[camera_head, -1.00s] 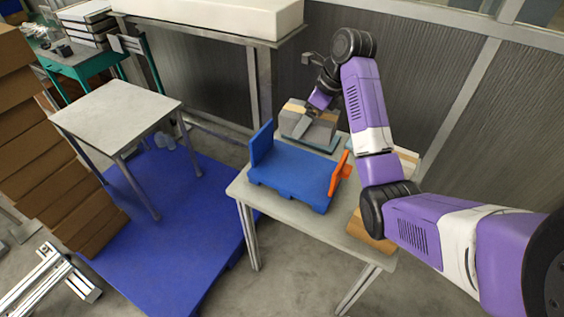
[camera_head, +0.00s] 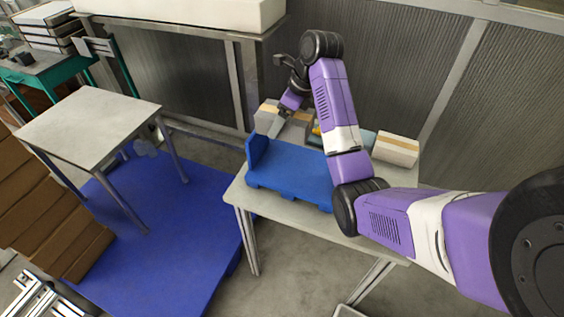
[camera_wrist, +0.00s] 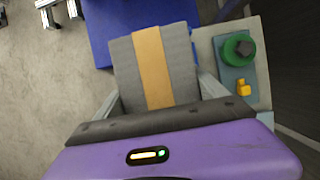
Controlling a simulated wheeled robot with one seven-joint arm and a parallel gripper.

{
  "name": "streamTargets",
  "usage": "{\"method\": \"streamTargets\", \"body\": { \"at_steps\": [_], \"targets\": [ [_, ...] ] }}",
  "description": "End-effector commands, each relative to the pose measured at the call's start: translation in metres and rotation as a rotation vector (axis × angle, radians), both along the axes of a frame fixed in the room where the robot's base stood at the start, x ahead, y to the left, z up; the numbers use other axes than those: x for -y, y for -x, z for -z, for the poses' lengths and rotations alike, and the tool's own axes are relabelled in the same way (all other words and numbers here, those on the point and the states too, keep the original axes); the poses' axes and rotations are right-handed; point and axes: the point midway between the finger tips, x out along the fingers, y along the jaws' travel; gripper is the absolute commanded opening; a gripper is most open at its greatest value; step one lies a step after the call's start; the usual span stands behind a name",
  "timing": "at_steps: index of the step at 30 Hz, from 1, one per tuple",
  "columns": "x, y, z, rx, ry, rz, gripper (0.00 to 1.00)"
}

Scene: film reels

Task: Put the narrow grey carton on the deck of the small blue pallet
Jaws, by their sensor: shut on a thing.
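The narrow grey carton (camera_wrist: 180,65), with a tan tape strip along its top, is between the fingers of my gripper (camera_wrist: 160,95) in the wrist view. The fingers press on its two sides. In the head view my gripper (camera_head: 284,113) holds the carton (camera_head: 267,117) at the far side of the table, behind the small blue pallet (camera_head: 290,168). The pallet lies on the table with an upright blue wall at its left end. My arm hides its right end, and its visible deck is empty. I cannot tell how high the carton is above the table.
The grey table (camera_head: 262,207) also carries a whitish taped carton (camera_head: 397,149) on the right. A green knob-like thing (camera_wrist: 238,48) and a small yellow thing (camera_wrist: 244,88) sit on a tray beside the held carton. A large blue platform (camera_head: 150,235) lies on the floor at left.

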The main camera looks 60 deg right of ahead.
Motion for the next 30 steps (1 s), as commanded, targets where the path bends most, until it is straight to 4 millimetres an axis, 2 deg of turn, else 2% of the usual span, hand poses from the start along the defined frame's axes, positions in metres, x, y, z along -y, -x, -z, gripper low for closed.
{"method": "streamTargets", "body": {
  "at_steps": [1,9,12,19,25,30],
  "targets": [
    [0.0,0.001,0.016,-0.001,-0.002,0.001,0.13],
    [0.0,0.001,0.074,-0.001,-0.002,0.001,0.13],
    [0.0,0.001,0.091,0.0,0.0,0.0,0.13],
    [0.0,0.0,0.109,0.001,0.0,0.0,0.13],
    [0.001,0.0,0.138,0.001,0.001,-0.001,0.13],
    [0.001,0.0,0.147,0.003,0.003,-0.001,0.13]
  ]
}}
